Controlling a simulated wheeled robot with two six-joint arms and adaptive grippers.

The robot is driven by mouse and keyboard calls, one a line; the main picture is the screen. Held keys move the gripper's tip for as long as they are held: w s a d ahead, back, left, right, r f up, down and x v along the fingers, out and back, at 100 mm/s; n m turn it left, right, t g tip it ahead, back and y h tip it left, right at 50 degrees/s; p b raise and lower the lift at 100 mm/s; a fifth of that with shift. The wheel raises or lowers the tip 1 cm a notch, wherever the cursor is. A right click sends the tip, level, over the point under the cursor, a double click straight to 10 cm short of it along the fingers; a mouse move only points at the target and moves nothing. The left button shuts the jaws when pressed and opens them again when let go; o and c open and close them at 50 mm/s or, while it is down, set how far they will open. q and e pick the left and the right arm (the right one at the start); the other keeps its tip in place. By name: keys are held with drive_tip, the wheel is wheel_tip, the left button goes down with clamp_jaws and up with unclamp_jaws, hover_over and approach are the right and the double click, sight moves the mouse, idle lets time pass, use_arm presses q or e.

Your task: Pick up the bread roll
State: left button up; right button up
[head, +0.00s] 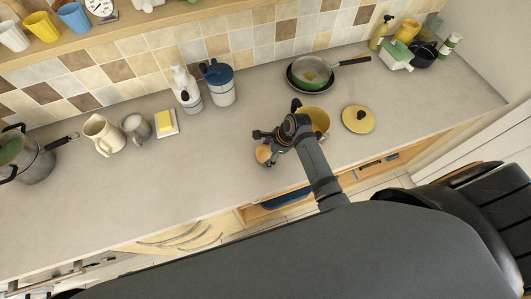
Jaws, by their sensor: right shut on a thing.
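The bread roll (264,153) is a small round brown shape near the front of the grey counter in the head view. My right gripper (266,145) reaches over the counter from the lower right and is shut on the bread roll. The dark fingers cover part of the roll. I cannot tell whether the roll touches the counter. My left gripper is not in view.
A yellow pot (318,117) stands right beside my right wrist, partly hidden by it. A yellow lid (358,119) lies to its right. A pan (311,73) sits behind. The counter left of the roll is clear up to the butter dish (166,123).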

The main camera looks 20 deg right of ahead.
drive_tip(key=shift+c, duration=1.1)
drive_tip(key=shift+r+b, duration=0.45)
drive_tip(key=shift+r, duration=0.05)
drive_tip(key=shift+r+b, duration=0.45)
drive_tip(key=shift+r, duration=0.2)
drive_tip(key=s+d+r, duration=0.6)
drive_tip(key=s+r, duration=0.4)
drive_tip(key=s, duration=0.2)
drive_tip(key=shift+s+d+r, duration=0.2)
drive_tip(key=shift+d+r, duration=0.15)
